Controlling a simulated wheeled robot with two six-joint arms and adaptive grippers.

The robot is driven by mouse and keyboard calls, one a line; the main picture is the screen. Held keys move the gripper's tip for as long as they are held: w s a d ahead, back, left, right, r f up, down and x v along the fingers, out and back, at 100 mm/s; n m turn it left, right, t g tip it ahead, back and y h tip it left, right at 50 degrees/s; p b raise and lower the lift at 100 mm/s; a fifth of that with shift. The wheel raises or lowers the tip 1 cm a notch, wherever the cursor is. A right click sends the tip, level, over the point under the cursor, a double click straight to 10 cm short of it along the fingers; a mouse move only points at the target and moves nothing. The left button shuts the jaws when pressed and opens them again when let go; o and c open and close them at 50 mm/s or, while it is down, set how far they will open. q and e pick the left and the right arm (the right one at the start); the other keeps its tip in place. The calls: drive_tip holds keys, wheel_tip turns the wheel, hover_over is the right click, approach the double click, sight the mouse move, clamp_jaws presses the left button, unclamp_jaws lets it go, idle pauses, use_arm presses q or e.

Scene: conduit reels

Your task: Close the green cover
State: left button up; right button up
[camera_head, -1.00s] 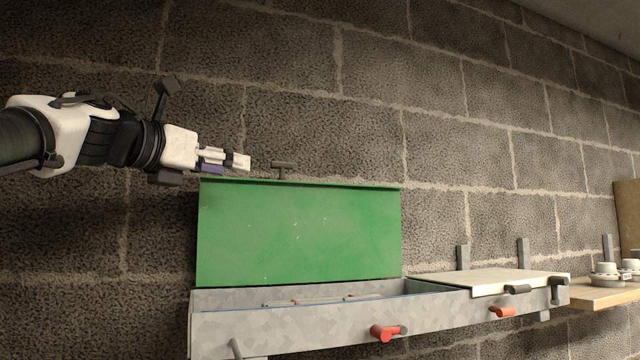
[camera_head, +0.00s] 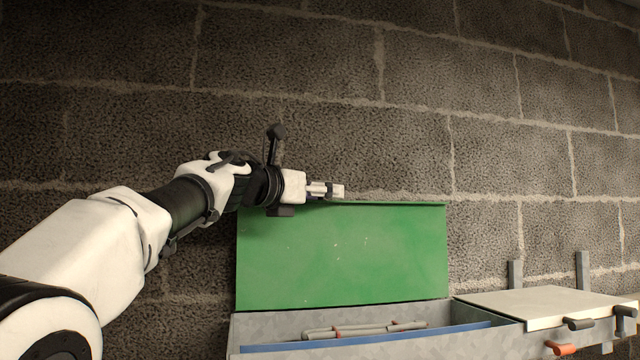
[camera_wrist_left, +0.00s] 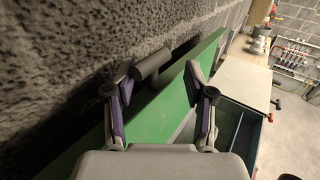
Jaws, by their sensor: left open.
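The green cover (camera_head: 340,255) stands raised, nearly upright, at the back of the grey metal trough (camera_head: 270,328). My left gripper (camera_head: 337,191) is at its top edge, near the middle. In the left wrist view the gripper (camera_wrist_left: 158,88) is open, its two fingers on either side of the green cover (camera_wrist_left: 155,122). A dark T-shaped handle (camera_wrist_left: 152,66) on the cover's edge shows between the fingertips, close to the left-hand finger. Contact cannot be told. In the head view the gripper hides this handle. My right gripper is not in view.
A block wall (camera_head: 400,100) stands close behind the cover. Conduit pieces (camera_head: 365,329) lie in the open trough. To the right is a closed pale cover (camera_head: 545,303) with a dark handle (camera_head: 578,324); an orange handle (camera_head: 560,348) sits below.

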use_arm(q)
drive_tip(key=shift+s+a, duration=0.1)
drive_tip(key=shift+s, duration=0.15)
drive_tip(key=shift+c, duration=1.4)
drive_tip(key=shift+w, duration=0.1)
drive_tip(key=c, duration=0.6)
drive_tip(key=shift+w+f, duration=0.1)
drive_tip(key=shift+w, duration=0.1)
clamp_jaws()
drive_tip(key=shift+s, duration=0.15)
drive_tip(key=s+d+f+m+h+b, duration=0.1)
drive_tip(key=s+m+b, duration=0.1)
drive_tip(key=b, duration=0.5)
drive_tip(key=s+d+f+m+t+h+b, duration=0.1)
drive_tip(key=s+f+m+b, duration=0.1)
drive_tip(key=s+b, duration=0.3)
drive_tip(key=s+d+f+m+t+h+b, duration=0.1)
drive_tip(key=s+d+m+b, duration=0.1)
drive_tip(key=b, duration=0.7)
drive_tip(key=shift+s+f+m+h, duration=0.3)
drive_tip(key=shift+s+m+h, duration=0.15)
drive_tip(key=shift+s, duration=0.7)
